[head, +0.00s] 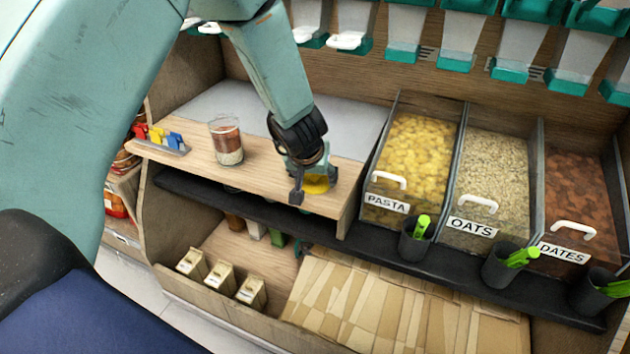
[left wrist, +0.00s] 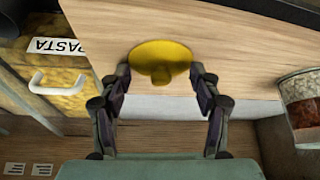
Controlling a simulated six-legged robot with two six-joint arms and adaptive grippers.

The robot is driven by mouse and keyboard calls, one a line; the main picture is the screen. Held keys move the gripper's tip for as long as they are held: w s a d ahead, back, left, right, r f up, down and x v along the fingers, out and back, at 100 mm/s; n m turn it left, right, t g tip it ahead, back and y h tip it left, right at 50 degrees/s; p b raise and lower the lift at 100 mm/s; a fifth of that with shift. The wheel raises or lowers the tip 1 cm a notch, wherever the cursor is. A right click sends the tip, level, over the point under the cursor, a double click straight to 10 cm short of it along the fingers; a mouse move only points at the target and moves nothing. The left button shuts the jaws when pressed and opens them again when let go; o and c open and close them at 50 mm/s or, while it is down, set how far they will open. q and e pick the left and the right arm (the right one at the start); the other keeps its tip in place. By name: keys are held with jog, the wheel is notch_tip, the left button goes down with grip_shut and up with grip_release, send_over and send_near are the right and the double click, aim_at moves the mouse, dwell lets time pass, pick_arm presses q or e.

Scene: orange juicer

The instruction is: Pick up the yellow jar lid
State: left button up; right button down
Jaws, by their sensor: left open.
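The yellow jar lid (head: 316,184) lies on the wooden counter near its front right corner. My left gripper (head: 312,190) is over it in the head view, and its fingers partly hide the lid. One finger stands on each side of the lid. I cannot tell whether they touch it. My right gripper is in neither view.
A glass jar (head: 227,141) with layered contents stands left on the wooden counter (head: 190,165), beside a small colored rack (head: 160,138). Bins of pasta (head: 415,150), oats (head: 488,170) and dates (head: 578,205) stand to the right. Dispensers (head: 465,40) hang above.

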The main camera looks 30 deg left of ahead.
pick_arm(q)
jog(key=shift+a, duration=0.1)
jog(key=c, duration=0.8)
jog(key=shift+s, duration=0.1)
jog(key=shift+c, duration=1.7)
jog(key=shift+s+f, duration=0.15)
